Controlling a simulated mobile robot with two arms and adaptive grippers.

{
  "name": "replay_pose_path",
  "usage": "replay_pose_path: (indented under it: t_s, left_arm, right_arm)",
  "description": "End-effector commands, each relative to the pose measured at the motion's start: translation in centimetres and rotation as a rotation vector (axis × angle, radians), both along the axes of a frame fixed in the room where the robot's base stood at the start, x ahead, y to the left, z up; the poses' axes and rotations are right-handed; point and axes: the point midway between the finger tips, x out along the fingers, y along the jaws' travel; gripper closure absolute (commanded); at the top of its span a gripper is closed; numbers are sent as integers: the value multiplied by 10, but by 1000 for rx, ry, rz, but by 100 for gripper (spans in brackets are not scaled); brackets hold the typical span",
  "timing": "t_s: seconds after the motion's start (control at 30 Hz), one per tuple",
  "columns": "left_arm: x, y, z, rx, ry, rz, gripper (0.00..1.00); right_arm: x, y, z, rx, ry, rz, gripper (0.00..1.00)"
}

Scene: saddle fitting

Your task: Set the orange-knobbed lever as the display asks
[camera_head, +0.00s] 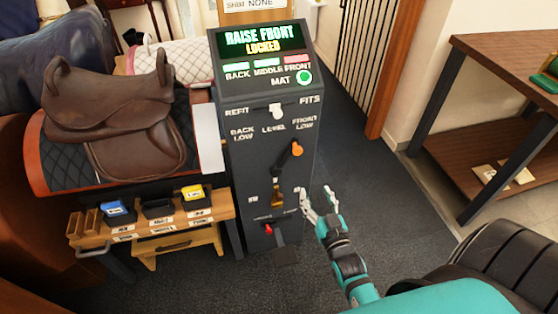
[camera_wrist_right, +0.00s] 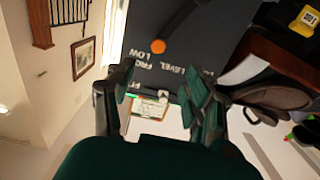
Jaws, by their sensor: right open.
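The orange-knobbed lever (camera_head: 297,149) is on the front of a dark console, its knob tilted up and right toward the "FRONT LOW" label. The orange knob also shows in the right wrist view (camera_wrist_right: 158,46). The display (camera_head: 262,39) reads "RAISE FRONT" and "LOCKED". Below it, the back and middle bars are green, the front bar is red and the round mat light is green. My right gripper (camera_head: 316,192) is open and empty, to the right of the console and below the knob, apart from it. My left gripper is not in view.
The console also has a white knob (camera_head: 277,113) between "REFIT" and "FITS", and a small red-knobbed lever (camera_head: 268,229) low down. A brown saddle (camera_head: 105,100) sits to the left above a wooden bench (camera_head: 190,227) with small bins. A table (camera_head: 510,57) stands right; floor between is clear.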

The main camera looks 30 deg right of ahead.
Motion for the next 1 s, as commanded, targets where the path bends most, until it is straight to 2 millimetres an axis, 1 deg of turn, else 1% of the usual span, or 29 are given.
replay_pose_path:
  t_s: [0.07, 0.17, 0.3, 0.37, 0.53, 0.7, 0.9, 1.0]
  left_arm:
    - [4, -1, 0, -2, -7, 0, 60]
    - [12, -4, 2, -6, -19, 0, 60]
    - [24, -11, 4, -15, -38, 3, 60]
    - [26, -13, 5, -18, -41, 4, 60]
    - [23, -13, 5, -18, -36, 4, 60]
    - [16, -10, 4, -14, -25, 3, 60]
    - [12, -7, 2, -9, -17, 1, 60]
    - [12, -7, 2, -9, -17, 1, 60]
  right_arm:
    - [4, -3, 6, -3, -16, -4, 47]
    - [15, -5, 7, -4, -17, -3, 47]
    - [41, -11, 7, -3, -17, -3, 47]
    - [54, -14, 8, -3, -17, -3, 47]
    - [90, -23, 7, -2, -14, -3, 47]
    - [126, -31, 6, -2, -14, -2, 47]
    - [156, -39, 5, -2, -13, -2, 47]
    - [164, -41, 5, -2, -12, -2, 47]
